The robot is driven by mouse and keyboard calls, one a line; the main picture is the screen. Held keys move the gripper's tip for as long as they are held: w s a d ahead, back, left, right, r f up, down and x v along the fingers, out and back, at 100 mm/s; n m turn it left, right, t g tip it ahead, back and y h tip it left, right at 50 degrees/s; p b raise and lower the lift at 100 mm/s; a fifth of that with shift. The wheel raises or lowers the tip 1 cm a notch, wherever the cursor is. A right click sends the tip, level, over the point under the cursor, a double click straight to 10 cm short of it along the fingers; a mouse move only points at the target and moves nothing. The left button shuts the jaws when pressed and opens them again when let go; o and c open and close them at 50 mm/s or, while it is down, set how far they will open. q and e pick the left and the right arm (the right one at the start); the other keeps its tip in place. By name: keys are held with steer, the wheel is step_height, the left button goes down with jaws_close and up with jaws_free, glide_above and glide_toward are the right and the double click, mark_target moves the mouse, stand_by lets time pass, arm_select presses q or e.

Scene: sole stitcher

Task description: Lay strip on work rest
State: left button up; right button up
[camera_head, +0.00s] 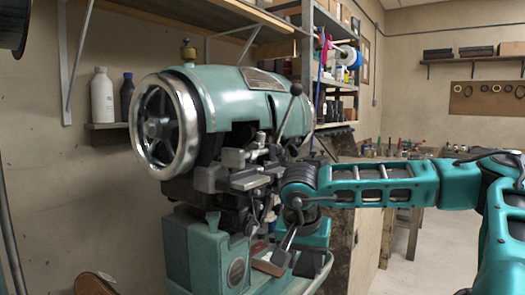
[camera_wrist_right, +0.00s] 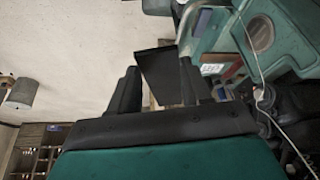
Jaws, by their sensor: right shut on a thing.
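My right gripper (camera_head: 310,262) hangs low at the front right of the teal stitching machine (camera_head: 262,98), with its fingers pointing down. In the right wrist view, its two black fingers (camera_wrist_right: 158,90) are shut on a dark, flat strip (camera_wrist_right: 160,70) that reaches out beyond the fingertips. In the head view the strip is hard to tell from the dark fingers. I cannot clearly single out the work rest; grey metal parts (camera_head: 252,178) stand out from the machine's front. The held strip appears apart from these parts. My left gripper is not in view.
A chrome handwheel (camera_head: 165,125) sits on the machine's left side. A grey bar with a tan block (camera_head: 268,268) is close to my right gripper. A brown rounded object (camera_head: 95,284) is at the lower left. A workbench and shelves (camera_head: 335,85) stand behind.

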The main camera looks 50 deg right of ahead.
steer(key=shift+m, duration=0.7)
steer(key=r, duration=0.2)
steer(key=d+r+p, duration=0.1)
steer(key=r, duration=0.2)
steer(key=shift+s+d, duration=0.15)
steer(key=shift+s, duration=0.05)
step_height(320, 180, up, 11)
steer(key=w+a+m+g+p, duration=0.1)
steer(key=m+p, duration=0.1)
steer(key=p, duration=0.1)
step_height(320, 180, up, 5)
steer(key=p, duration=0.2)
glide_above(240, 185)
steer(key=a, duration=0.1)
steer(key=shift+a+f, duration=0.25)
steer(key=shift+f, duration=0.75)
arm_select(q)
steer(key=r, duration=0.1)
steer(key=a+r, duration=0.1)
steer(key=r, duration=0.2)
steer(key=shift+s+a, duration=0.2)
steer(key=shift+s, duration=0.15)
arm_select(e)
steer(key=shift+s, duration=0.1)
steer(key=shift+f, duration=0.2)
